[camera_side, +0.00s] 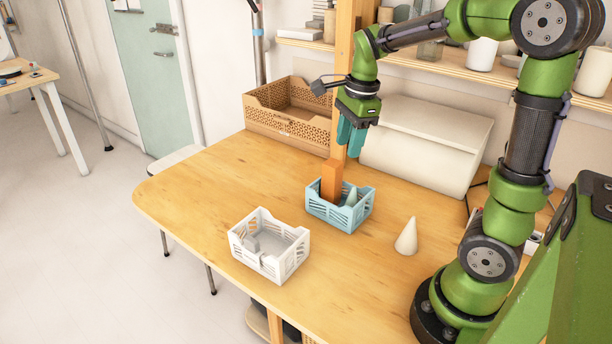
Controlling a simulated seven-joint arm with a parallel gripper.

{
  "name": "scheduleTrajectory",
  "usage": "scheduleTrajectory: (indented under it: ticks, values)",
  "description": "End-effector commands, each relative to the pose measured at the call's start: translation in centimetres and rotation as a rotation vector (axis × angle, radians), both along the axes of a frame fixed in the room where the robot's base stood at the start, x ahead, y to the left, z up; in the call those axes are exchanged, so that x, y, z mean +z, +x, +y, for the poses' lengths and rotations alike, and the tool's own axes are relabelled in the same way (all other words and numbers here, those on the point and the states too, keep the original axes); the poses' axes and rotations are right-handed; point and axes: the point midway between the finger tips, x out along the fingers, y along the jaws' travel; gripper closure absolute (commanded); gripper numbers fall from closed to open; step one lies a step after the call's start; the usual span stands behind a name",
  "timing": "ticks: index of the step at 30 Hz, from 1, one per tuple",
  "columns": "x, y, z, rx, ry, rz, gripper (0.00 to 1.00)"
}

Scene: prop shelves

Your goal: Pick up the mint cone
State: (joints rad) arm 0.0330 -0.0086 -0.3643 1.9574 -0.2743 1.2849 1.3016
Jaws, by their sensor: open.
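A small pale mint cone (351,196) stands in the right part of the light blue basket (350,219), its lower part hidden by the basket wall. A tall orange block (332,181) stands beside it in the same basket, to its left. My gripper (350,152) has teal fingers pointing down. It is open, above and behind the basket in this view, apart from the cone. I see no object between the fingers.
A cream cone (406,238) stands on the wooden table (200,190) right of the blue basket. A white basket (262,260) holding grey pieces is at the front left. A brown crate (285,125) and a large cream box (425,150) stand at the back.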

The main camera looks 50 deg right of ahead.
Motion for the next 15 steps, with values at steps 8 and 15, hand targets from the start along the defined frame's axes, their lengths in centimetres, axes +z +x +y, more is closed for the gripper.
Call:
scheduleTrajectory:
  ticks: [8, 15]
  values:
    - [1.0, 0.5, -3.9, -0.811, 0.015, 0.111, 0.58]
    - [0.9, 0.1, -3.7, -1.046, 0.035, 0.133, 0.58]
